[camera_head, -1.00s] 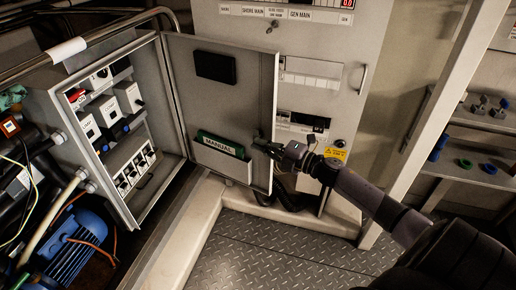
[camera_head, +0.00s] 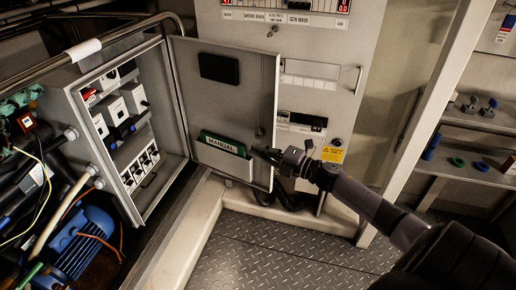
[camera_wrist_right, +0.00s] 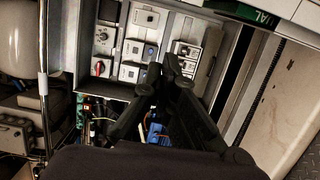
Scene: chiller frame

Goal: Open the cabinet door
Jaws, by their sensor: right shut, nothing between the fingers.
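The cabinet (camera_head: 165,187) stands at the left in the head view, with several white devices, switches and sockets inside. Its grey door (camera_head: 237,102) is swung wide open to the right. A green manual (camera_head: 221,143) sits in a pocket on the door's inner face. My right gripper (camera_head: 262,152) is at the door's free edge, low down beside the manual pocket. I cannot tell whether it touches the door. In the right wrist view the gripper's dark fingers (camera_wrist_right: 163,78) are shut and empty, with the cabinet interior behind them. My left gripper is not in view.
A tall switch panel (camera_head: 345,80) stands behind the door. A blue motor (camera_head: 84,240) with hoses and wires lies at the lower left. Shelves (camera_head: 465,172) with small parts are at the right. The metal plate floor (camera_head: 270,255) in front is clear.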

